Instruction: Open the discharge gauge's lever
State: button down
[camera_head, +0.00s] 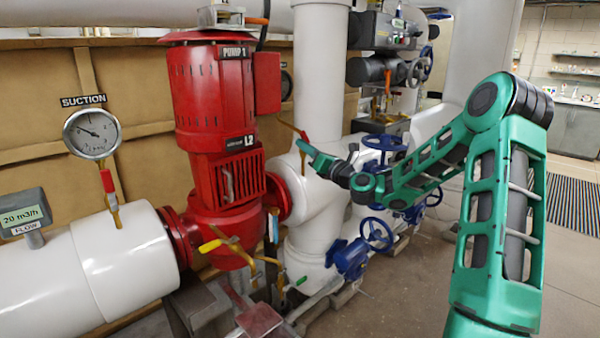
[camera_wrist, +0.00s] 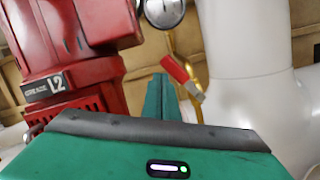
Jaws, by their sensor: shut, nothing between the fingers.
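The discharge gauge (camera_wrist: 165,10) is cut off at the top of the wrist view, above a thin brass stem. Its red lever (camera_wrist: 175,69) slants from upper left down to a silver valve body (camera_wrist: 195,89) on that stem. In the head view, the lever (camera_head: 290,127) appears as a thin reddish bar just above my gripper (camera_head: 306,149), beside the white pipe. My gripper is shut and empty. Its green fingers also show in the wrist view (camera_wrist: 159,82), close to the lever's left side; I cannot tell whether they touch it.
The red pump (camera_head: 215,120) stands left of my gripper, and a thick white pipe (camera_head: 320,75) rises behind it. The suction gauge (camera_head: 92,133) with its own red lever (camera_head: 107,180) is at left. Blue valve wheels (camera_head: 376,234) sit below my arm. Floor is free at right.

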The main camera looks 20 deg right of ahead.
aim_at(305, 135)
jog(key=shift+w+d+r, duration=0.2)
jog(key=shift+d+r, duration=0.3)
jog(key=shift+d, duration=0.05)
jog(key=shift+w+d+r, duration=0.2)
jog(key=shift+d+r, duration=0.3)
jog(key=shift+w+d+r, duration=0.2)
jog(key=shift+d+r, duration=0.1)
jog(key=shift+d, duration=0.35)
jog(key=a, duration=0.1)
jog(key=s+a, duration=0.2)
jog(key=shift+a, duration=0.35)
jog(key=s, duration=0.9)
jog(key=shift+d, duration=0.45)
